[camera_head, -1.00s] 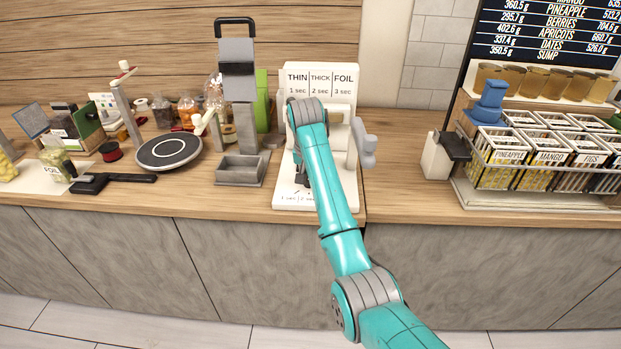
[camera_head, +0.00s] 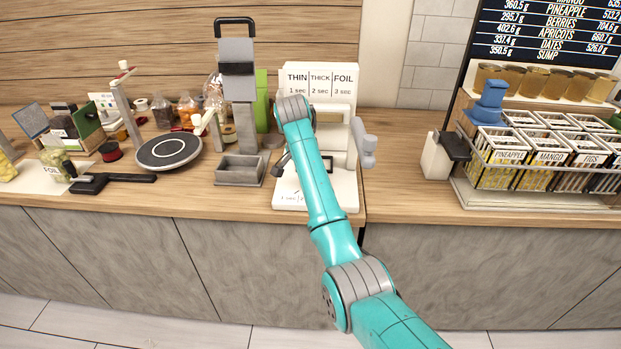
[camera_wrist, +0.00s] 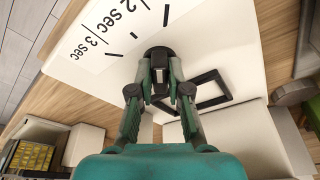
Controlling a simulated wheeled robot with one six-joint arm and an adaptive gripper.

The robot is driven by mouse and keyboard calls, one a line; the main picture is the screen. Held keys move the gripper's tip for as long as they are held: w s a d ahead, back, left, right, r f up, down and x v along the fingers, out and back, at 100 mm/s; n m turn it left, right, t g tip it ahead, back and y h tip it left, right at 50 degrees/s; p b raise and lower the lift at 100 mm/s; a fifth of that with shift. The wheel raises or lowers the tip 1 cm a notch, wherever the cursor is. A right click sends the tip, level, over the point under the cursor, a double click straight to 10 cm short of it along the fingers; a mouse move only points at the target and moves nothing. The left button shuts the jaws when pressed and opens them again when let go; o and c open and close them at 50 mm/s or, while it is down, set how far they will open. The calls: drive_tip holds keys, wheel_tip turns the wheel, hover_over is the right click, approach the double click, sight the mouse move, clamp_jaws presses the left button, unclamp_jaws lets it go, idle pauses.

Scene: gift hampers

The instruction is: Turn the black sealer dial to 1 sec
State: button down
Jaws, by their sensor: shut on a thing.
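The white sealer (camera_head: 345,195) stands on the wooden counter, with a back sign (camera_head: 320,77) reading THIN 1 sec, THICK 2 sec and FOIL 3 sec. In the wrist view, the black dial (camera_wrist: 160,57) sits on the sealer's white face (camera_wrist: 215,45). Printed labels "2 sec" and "3 sec" with black tick marks show beside it; the 1 sec label is not readable there. My gripper (camera_wrist: 161,80) is shut on the dial, one finger on each side. Which mark the dial points to I cannot tell. In the head view my arm hides the dial.
A grey bin (camera_head: 240,172) on a tall stand and a round black turntable (camera_head: 168,150) are left of the sealer. A rack of labelled fruit boxes (camera_head: 520,150) stands to the right. The counter between sealer and rack is mostly clear.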

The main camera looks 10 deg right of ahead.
drive_tip(key=shift+w+m+g, duration=0.1)
drive_tip(key=shift+m+g, duration=0.2)
drive_tip(key=shift+m, duration=1.2)
drive_tip(key=c, duration=1)
unclamp_jaws()
